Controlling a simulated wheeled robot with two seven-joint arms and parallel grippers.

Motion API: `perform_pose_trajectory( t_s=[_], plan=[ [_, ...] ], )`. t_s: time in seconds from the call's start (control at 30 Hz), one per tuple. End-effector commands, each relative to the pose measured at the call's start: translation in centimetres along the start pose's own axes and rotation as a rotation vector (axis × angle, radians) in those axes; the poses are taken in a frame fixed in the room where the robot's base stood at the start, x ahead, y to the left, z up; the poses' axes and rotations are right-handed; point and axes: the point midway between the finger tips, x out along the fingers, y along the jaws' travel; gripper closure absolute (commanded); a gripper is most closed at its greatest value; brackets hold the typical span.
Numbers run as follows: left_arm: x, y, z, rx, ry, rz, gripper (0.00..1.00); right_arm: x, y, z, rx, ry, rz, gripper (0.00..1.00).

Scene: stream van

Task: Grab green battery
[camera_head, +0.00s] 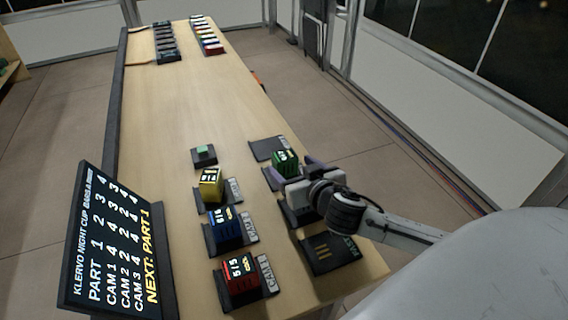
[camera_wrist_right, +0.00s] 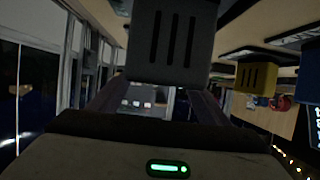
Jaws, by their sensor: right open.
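The green battery (camera_head: 284,161) stands upright on a dark dock in the right row of the table. My right gripper (camera_head: 302,172) is open beside it, with its purple-grey fingers reaching toward it from the right. Part of the battery's near side is hidden by the gripper. In the right wrist view, a dark grey slotted block (camera_wrist_right: 172,45) stands just ahead of the two fingers of my right gripper (camera_wrist_right: 155,100); its colour there is too dark to tell. Whether the fingers touch the battery I cannot tell. My left gripper is not in view.
A yellow battery (camera_head: 211,184), a blue battery (camera_head: 229,226) and a red battery (camera_head: 239,271) stand in docks on the left row. A black scoreboard (camera_head: 110,245) stands at the left edge. An empty dock (camera_head: 330,254) lies near right. The table's middle (camera_head: 185,105) is clear.

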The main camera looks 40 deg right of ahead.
Motion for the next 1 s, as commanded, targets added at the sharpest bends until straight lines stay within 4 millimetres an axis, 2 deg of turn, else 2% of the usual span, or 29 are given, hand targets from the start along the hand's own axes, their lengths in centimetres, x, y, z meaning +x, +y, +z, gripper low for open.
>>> perform_pose_trajectory(
  t_s=[0.17, 0.37, 0.5, 0.8, 0.87, 1.0],
  plan=[
    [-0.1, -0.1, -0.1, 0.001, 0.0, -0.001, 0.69, 1.3, 0.0, -0.3, 0.0, 0.002, -0.001, 0.3],
    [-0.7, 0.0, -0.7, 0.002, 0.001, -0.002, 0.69, 4.0, 0.4, -1.2, -0.002, 0.002, 0.001, 0.3],
    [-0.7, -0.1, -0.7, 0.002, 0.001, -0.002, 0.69, 5.6, 0.3, -0.9, 0.001, 0.0, -0.001, 0.3],
    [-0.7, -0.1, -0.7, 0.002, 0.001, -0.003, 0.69, 6.0, 0.3, -0.8, 0.0, 0.0, -0.003, 0.3],
    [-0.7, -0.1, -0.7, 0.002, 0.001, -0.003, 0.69, 6.0, 0.3, -0.8, 0.0, 0.0, -0.002, 0.38],
    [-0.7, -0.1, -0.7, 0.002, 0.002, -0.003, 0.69, 6.0, 0.3, -0.8, 0.0, 0.0, -0.002, 0.62]
  ],
)
